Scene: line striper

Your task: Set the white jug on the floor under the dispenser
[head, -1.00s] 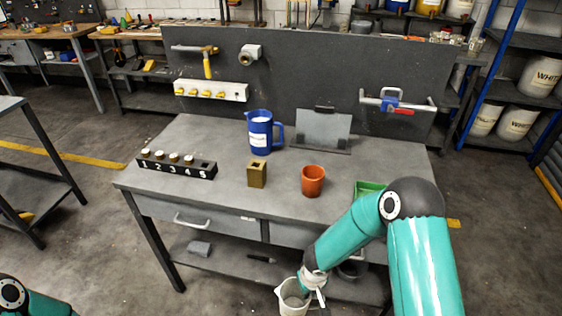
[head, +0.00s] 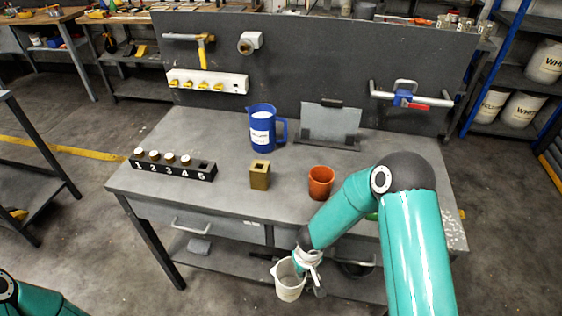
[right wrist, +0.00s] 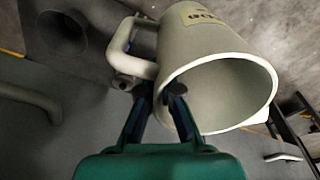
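The white jug (head: 287,283) is in front of the bench's lower shelf in the head view, open end up and slightly tilted. I cannot tell how far it is above the floor. My right gripper (head: 308,264) is at the jug's right side. The jug looks empty. I cannot pick out a dispenser for certain. My left gripper is out of view; only part of my left arm shows at lower left.
The workbench (head: 215,204) carries a blue jug (head: 262,130), an orange cup (head: 321,183), a brass block (head: 260,175) and a black numbered rack (head: 172,168). Its drawers and lower shelf (head: 230,262) are close behind the white jug. Open floor (head: 90,225) lies to the left.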

